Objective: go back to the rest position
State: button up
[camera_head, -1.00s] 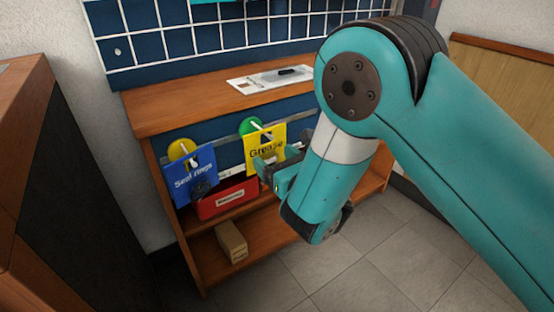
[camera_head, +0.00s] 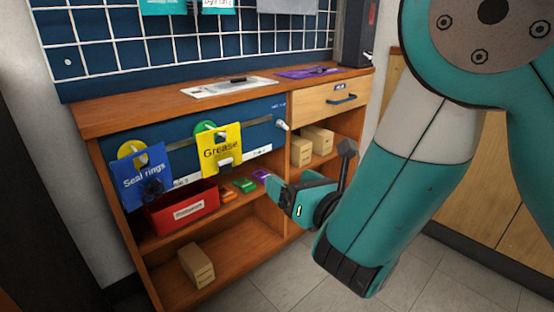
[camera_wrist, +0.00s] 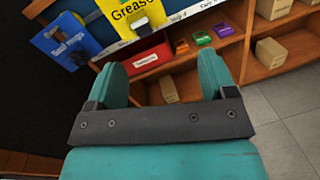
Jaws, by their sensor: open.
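My gripper (camera_head: 275,188) hangs in front of the shelf opening at the right of the red bin in the head view. In the wrist view my gripper (camera_wrist: 162,80) shows two teal fingers spread wide apart with nothing between them. The fingers are clear of the bench and its shelves. My teal arm covers the right part of the head view and hides part of the bench's right end.
The wooden bench (camera_head: 130,110) carries a blue "Seal rings" card (camera_head: 140,180) and a yellow "Grease" card (camera_head: 220,150). A red bin (camera_head: 183,215) and small coloured blocks (camera_head: 245,185) sit on the upper shelf. A cardboard box (camera_head: 197,265) lies below. Grey floor (camera_head: 265,290) is free in front.

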jog(key=d+r+m+g+h+p, duration=0.15)
jog(key=d+m+g+h, duration=0.25)
jog(key=d+m+h, duration=1.25)
jog(key=s+a+r+m+g+y+p, duration=0.1)
jog(key=s+a+r+m+g+y, duration=0.15)
jog(key=s+m+g+y, duration=0.5)
jog(key=s+a+r+m+g+y+p, duration=0.1)
jog(key=s+r+m+g+y+p, duration=0.2)
jog(key=s+m, duration=0.9)
jog(key=s+r+n+p, duration=0.2)
jog(key=s+r+p, duration=0.1)
jog(key=r+p, duration=3.3)
notch_tip(320, 180, up, 2)
jog(key=shift+s+r, duration=0.2)
jog(key=shift+r, duration=0.05)
jog(key=shift+a, duration=0.1)
